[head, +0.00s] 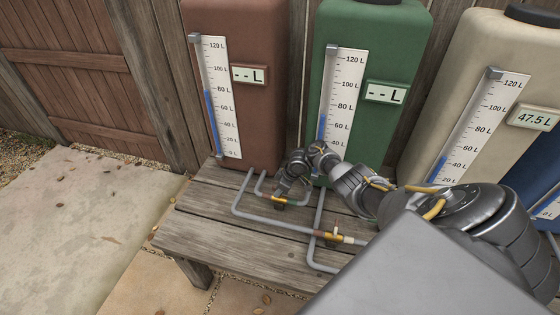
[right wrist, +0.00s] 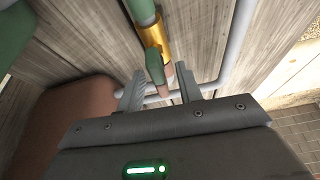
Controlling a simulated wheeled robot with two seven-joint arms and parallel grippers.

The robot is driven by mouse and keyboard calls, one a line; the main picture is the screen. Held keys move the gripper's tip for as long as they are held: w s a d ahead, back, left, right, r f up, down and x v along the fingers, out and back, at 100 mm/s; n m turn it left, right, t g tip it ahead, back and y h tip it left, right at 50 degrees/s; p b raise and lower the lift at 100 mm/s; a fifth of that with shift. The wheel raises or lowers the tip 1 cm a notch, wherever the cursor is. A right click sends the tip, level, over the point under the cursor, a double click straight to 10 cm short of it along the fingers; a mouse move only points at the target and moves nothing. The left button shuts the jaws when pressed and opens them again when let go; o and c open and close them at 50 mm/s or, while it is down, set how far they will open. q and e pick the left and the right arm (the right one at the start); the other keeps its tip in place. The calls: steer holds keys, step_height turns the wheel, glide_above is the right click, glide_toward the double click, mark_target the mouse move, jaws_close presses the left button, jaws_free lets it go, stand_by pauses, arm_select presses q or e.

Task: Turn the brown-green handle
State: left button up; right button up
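The brown-green handle (right wrist: 157,68) shows in the right wrist view, with a green part and a pinkish-brown part, on a brass valve (right wrist: 153,38). In the head view that valve (head: 279,201) sits on the grey pipe in front of the brown tank (head: 262,110) and green tank (head: 345,30); my gripper mostly hides its handle. My right gripper (head: 283,193) is at the valve. In the right wrist view its two fingers (right wrist: 161,89) are spread apart, with the handle's end between them and a gap on either side. My left gripper is not in view.
A second brass valve (head: 337,237) with a small upright handle lies to the right on the lower pipe. Grey pipes run over the wooden bench (head: 200,225). A beige tank (head: 485,50) and a blue tank (head: 540,165) stand right. The paving at left is clear.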

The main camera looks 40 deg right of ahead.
steer(key=shift+r, duration=0.1)
steer(key=shift+s+d+r, duration=0.1)
steer(key=shift+r, duration=0.25)
steer(key=p+v, duration=0.3)
steer(key=v, duration=0.7)
